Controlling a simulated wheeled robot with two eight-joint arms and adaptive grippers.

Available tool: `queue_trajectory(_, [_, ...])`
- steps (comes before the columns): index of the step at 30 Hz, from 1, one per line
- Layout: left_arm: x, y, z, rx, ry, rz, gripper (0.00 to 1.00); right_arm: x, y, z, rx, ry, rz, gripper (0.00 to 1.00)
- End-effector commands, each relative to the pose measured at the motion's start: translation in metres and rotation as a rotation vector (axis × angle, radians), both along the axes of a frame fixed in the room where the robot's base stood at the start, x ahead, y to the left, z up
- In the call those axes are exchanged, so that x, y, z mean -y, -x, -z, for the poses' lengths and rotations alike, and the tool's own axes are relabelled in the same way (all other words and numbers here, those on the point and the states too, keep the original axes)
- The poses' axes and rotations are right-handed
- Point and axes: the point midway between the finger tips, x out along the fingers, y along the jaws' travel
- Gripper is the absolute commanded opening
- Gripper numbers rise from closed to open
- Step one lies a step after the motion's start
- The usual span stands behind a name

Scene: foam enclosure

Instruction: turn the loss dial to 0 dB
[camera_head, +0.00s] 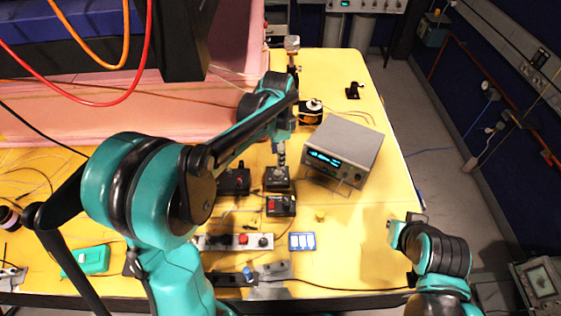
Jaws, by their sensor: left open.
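My left arm reaches in over the yellow bench (350,230), and its wrist points down near the middle. My left gripper (280,152) is small in the picture and open, just above or beside a black box (277,180). I cannot tell whether it touches the box. No dial marked with loss or dB can be read at this size. A round black-and-white part (311,105) stands beyond the gripper, and I cannot tell whether it is the dial. My right arm is at the lower right, and its gripper (402,222) is too unclear to read.
A grey instrument with a lit blue display (326,159) stands right of the left gripper. A black box with a red part (281,206), a switch strip (222,242) and a blue-white block (302,241) lie nearer. Pink foam (140,110) walls the left. The right bench is mostly clear.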

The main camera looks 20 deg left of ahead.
Motion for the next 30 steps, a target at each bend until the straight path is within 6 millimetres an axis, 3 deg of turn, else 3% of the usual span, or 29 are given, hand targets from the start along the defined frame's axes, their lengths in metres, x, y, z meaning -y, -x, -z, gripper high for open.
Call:
queue_trajectory(15, [0.000, 0.000, 0.072, -0.002, 0.000, 0.004, 0.44, 0.000, 0.000, 0.022, 0.000, 0.000, 0.000, 0.00])
queue_trajectory(26, [0.000, 0.000, 0.077, -0.002, 0.000, 0.003, 0.44, 0.000, 0.000, 0.022, 0.000, 0.000, 0.000, 0.00])
queue_trajectory(30, [0.000, 0.000, 0.077, -0.001, 0.000, 0.003, 0.10, 0.000, 0.000, 0.022, 0.000, 0.000, 0.000, 0.00])
